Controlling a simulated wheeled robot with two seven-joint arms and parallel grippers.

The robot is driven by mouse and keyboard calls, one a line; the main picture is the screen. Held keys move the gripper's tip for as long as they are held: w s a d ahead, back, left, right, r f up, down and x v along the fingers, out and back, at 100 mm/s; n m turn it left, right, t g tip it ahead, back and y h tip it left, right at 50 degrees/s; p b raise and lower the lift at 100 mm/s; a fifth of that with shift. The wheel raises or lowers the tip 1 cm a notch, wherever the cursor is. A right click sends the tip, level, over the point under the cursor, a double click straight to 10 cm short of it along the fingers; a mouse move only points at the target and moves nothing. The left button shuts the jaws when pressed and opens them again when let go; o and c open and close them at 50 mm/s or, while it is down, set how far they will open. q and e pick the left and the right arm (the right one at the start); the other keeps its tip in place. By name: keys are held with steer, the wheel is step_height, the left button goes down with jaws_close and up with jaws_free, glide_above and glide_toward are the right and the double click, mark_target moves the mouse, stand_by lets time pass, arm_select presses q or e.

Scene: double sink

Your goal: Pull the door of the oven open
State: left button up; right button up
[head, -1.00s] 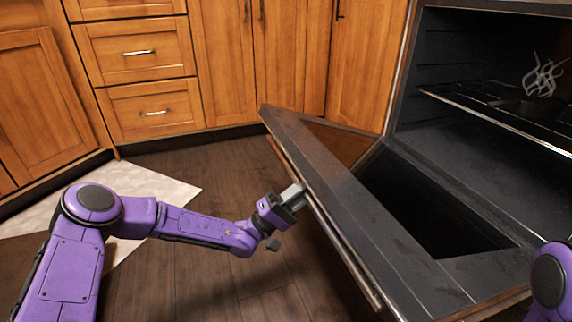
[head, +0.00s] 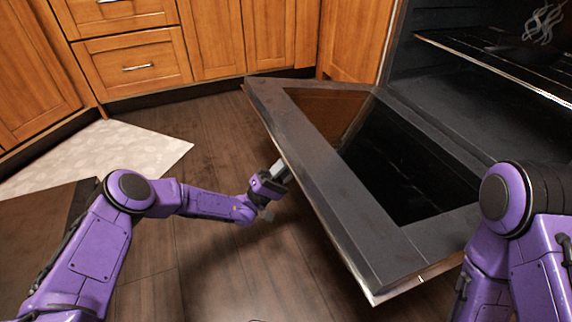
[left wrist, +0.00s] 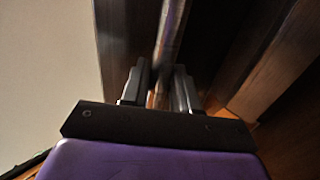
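The oven door (head: 290,130) has a dark metal frame around a dark glass window. It is hinged along its lower edge at the oven and tilts well down and outward, with the oven cavity (head: 425,95) exposed. My left gripper (head: 280,172) is at the door's outer face, near its left edge. In the left wrist view, the bar of the door handle (left wrist: 172,35) runs between the two fingers (left wrist: 160,88), which close on it from both sides. The door hides most of the handle in the head view. My right arm shows at the right; its gripper is out of view.
A wire rack (head: 490,65) is inside the oven. Wooden cabinets and drawers (head: 130,65) line the back left. A pale mat (head: 100,155) lies on the dark wood floor (head: 215,255), which is clear below the door.

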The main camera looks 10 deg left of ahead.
arm_select(q)
steer(key=shift+o, duration=1.3)
steer(key=shift+w+d, duration=0.15)
steer(key=shift+d, duration=0.35)
arm_select(e)
steer(key=shift+s+d+f, duration=0.1)
steer(key=shift+f, duration=0.05)
steer(key=shift+s+d, duration=0.1)
steer(key=shift+d, duration=0.05)
arm_select(q)
steer(key=shift+a, duration=0.25)
steer(key=shift+s+a+f, duration=0.2)
steer(key=shift+a, duration=0.1)
arm_select(e)
steer(key=shift+s, duration=0.1)
steer(key=shift+s+d+n+g+p, duration=0.3)
steer(key=shift+s+n+p, duration=0.15)
steer(key=shift+n+p, duration=0.1)
steer(key=shift+s+d+n+g+p, duration=0.25)
steer(key=shift+s+n+g+p, duration=0.05)
steer(key=shift+s+n+p, duration=0.2)
arm_select(q)
steer(key=v, duration=0.9)
steer(key=shift+f, duration=0.25)
steer(key=shift+a, duration=0.1)
